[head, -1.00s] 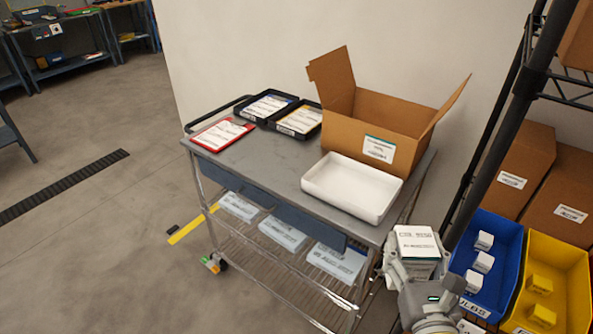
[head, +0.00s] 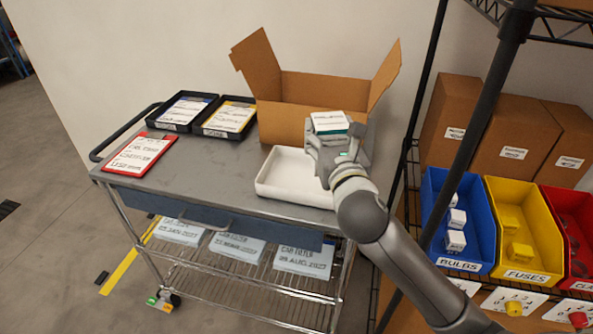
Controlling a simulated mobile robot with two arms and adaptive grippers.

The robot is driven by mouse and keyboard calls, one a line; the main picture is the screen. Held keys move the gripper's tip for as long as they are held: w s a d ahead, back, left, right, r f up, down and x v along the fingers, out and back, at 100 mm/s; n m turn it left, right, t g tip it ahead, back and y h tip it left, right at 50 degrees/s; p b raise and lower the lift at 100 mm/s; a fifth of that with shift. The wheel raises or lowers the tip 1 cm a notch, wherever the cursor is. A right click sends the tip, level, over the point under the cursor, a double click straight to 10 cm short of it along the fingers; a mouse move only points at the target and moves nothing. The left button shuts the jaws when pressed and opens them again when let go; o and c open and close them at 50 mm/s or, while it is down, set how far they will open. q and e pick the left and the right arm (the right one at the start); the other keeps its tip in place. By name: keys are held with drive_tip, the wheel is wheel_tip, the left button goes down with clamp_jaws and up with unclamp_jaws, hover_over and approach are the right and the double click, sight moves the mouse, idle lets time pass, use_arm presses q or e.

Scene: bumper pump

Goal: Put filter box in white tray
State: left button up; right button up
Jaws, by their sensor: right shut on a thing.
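My right gripper (head: 338,148) is shut on the filter box (head: 329,122), a small box with a white printed top and a green edge. The gripper holds it above the right end of the white tray (head: 272,190). The tray is shallow and lies on the grey cart top; the part of it I can see is empty. My gripper and forearm hide its right end. I cannot see the left gripper.
An open cardboard box (head: 298,92) stands behind the tray. Two black trays with papers (head: 232,118) and a red clipboard (head: 141,153) lie on the left of the cart (head: 207,155). A rack with blue (head: 462,258), yellow and red bins stands at the right.

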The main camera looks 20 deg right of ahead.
drive_tip(key=shift+w+a+f+b, duration=0.35)
drive_tip(key=shift+w+a+f, duration=0.8)
drive_tip(key=shift+w+f, duration=0.65)
drive_tip(key=shift+w+a+f+b, duration=0.4)
drive_tip(key=shift+w+a+f, duration=0.9)
drive_tip(key=shift+f, duration=0.85)
drive_tip(key=shift+w+a+f+b, duration=0.35)
drive_tip(key=shift+w+a+f, duration=0.65)
drive_tip(key=shift+w+f, duration=0.9)
use_arm(q)
drive_tip(key=shift+w+a+f, duration=0.25)
drive_tip(key=shift+a+f, duration=0.05)
drive_tip(key=shift+f, duration=0.25)
drive_tip(key=shift+w+a+f, duration=0.25)
drive_tip(key=shift+f, duration=0.3)
use_arm(e)
drive_tip(key=shift+s, duration=0.15)
drive_tip(key=shift+f, duration=0.15)
use_arm(q)
drive_tip(key=shift+s+d, duration=0.1)
use_arm(e)
drive_tip(key=o, duration=1.3)
drive_tip(key=shift+f, duration=0.15)
drive_tip(key=shift+o, duration=0.2)
